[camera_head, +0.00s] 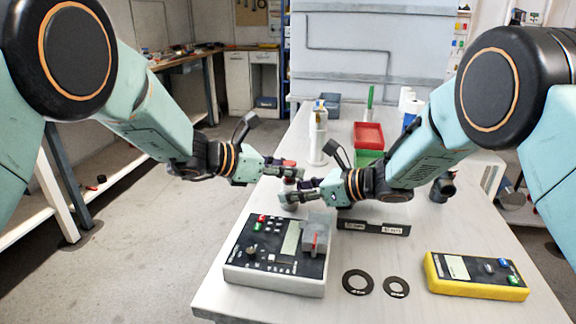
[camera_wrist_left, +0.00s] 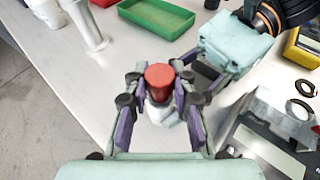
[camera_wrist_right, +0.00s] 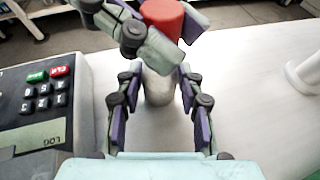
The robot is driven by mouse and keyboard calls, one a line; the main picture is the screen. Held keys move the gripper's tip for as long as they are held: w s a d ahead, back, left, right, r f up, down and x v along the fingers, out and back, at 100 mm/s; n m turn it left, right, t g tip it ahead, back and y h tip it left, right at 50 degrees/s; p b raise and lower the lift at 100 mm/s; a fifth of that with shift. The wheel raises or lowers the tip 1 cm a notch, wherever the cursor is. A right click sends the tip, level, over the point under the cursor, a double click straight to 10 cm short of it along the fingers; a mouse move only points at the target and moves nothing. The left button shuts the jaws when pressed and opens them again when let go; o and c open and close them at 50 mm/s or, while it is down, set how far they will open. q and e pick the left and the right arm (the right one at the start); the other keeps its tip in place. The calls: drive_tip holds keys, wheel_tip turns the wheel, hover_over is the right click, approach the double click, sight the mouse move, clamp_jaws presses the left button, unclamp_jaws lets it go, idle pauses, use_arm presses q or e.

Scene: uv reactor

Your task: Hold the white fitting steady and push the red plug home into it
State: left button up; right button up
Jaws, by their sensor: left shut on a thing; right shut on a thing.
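My left gripper (camera_head: 291,173) is shut on the red plug (camera_head: 289,163), which is upright. In the left wrist view the plug (camera_wrist_left: 160,75) sits between the fingers, with pale fitting showing just below. My right gripper (camera_head: 292,196) is lower and shut on the white fitting (camera_wrist_right: 157,88), which looks greyish and upright between its fingers. In the right wrist view the red plug (camera_wrist_right: 162,15) is above the fitting. The left fingers hide the junction, so I cannot tell whether plug and fitting touch.
A grey meter box (camera_head: 260,275) stands in front of the grippers on the white table (camera_head: 225,300). Black rings (camera_head: 357,282) and a yellow box (camera_head: 470,290) lie at the front right. A white cylinder (camera_head: 317,140), a red bin (camera_head: 368,135) and a green bin (camera_wrist_left: 157,17) stand behind.

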use_arm(q)
drive_tip(key=shift+f, duration=1)
drive_tip(key=o, duration=0.9)
drive_tip(key=v, duration=1.2)
drive_tip(key=shift+c, duration=0.5)
